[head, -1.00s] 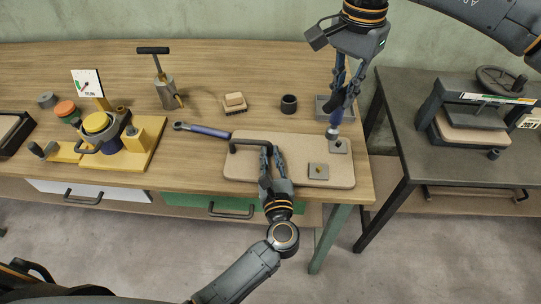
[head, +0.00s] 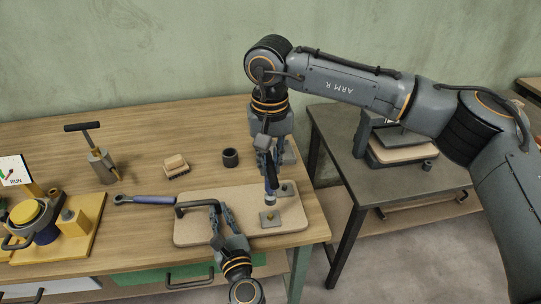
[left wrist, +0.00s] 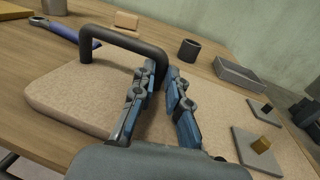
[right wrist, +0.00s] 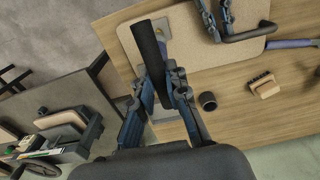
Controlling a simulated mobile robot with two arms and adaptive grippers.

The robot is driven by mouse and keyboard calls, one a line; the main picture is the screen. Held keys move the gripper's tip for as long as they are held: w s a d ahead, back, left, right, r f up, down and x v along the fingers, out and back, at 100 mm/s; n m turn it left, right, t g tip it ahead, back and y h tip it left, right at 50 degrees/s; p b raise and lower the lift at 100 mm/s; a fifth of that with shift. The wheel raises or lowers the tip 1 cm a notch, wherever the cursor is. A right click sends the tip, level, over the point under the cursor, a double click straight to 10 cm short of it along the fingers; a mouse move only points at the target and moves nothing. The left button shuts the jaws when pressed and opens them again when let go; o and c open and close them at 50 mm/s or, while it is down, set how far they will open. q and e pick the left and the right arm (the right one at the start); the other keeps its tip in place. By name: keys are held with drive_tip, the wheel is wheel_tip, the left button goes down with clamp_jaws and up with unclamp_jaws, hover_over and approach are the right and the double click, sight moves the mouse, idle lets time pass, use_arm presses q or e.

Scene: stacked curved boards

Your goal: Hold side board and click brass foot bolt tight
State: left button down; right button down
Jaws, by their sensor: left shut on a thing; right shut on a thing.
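The tan side board (head: 190,232) lies flat on the bench with a dark bar handle (head: 192,205) at its left. My left gripper (head: 218,212) is shut on the handle's near end; the left wrist view shows the fingers around it (left wrist: 160,85). Two grey square foot plates sit at the board's right side. The front plate (head: 263,225) has a brass bolt (head: 270,216); the back plate is (head: 290,188). My right gripper (head: 266,150) is shut on a dark-handled driver (right wrist: 150,55). Its silver tip is just above the front bolt; I cannot tell whether they touch.
A blue-handled wrench (head: 145,199) lies left of the board. A dark cup (head: 230,157) and a wooden brush (head: 176,166) stand behind it. A yellow fixture (head: 78,222) is at the left. A dark side table (head: 335,150) stands at the right, past a gap.

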drive_tip(key=shift+w+f, duration=0.1)
drive_tip(key=shift+w, duration=0.05)
drive_tip(key=shift+f, duration=2.65)
drive_tip(key=shift+f, duration=1)
drive_tip(key=m, duration=0.3)
drive_tip(key=shift+d+m, duration=0.15)
drive_tip(key=shift+m, duration=0.25)
drive_tip(key=m, duration=0.3)
drive_tip(key=shift+d, duration=0.15)
drive_tip(key=shift+d+m, duration=0.1)
drive_tip(key=shift+m, duration=1.7)
